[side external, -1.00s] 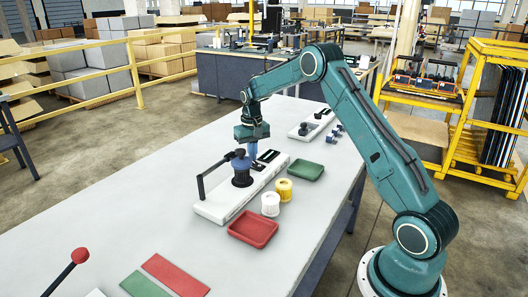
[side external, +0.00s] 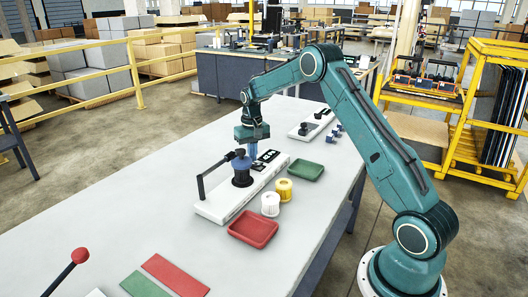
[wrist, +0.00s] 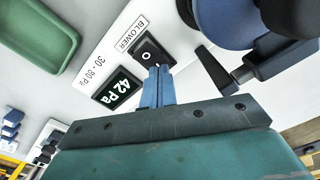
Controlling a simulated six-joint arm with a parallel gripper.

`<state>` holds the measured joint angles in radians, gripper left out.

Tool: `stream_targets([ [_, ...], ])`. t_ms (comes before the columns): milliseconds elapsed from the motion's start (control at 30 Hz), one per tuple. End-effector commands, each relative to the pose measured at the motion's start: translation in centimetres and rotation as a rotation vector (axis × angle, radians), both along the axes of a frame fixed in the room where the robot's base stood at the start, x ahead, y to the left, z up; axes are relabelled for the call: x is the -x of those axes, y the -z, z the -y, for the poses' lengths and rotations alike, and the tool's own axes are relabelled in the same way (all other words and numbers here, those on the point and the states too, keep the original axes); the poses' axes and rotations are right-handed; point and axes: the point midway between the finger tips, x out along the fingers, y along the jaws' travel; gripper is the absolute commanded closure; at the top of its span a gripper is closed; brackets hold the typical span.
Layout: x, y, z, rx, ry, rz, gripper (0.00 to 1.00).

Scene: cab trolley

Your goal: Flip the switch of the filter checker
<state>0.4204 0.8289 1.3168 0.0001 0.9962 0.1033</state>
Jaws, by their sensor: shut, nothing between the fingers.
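The filter checker (side external: 212,206) is a long white base on the table, with a black lever handle and a blue and black round body. In the wrist view, its black rocker switch (wrist: 149,51) sits beside the "BLOWER" label. A display (wrist: 118,89) beside the switch reads "42 Pa", beside a printed "30-80 Pa". My gripper (side external: 251,152) is over the far part of the base. In the wrist view its blue fingers (wrist: 158,72) are shut and empty, with the tips right at the switch's near edge. I cannot tell whether they touch it.
A green tray (side external: 307,171), a red tray (side external: 254,229), a white spool (side external: 270,205) and a yellow spool (side external: 284,190) stand right of the checker. Another white fixture (side external: 312,124) lies behind. Red and green plates and a red-knobbed lever (side external: 80,256) are at the front.

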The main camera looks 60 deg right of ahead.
Motion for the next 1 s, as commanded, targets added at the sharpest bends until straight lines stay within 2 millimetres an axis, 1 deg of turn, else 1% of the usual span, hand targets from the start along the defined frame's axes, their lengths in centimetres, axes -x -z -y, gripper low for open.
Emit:
stream_targets([
  [1000, 0.0, -5.8, 0.0, 0.001, 0.000, 0.002, 1.00],
])
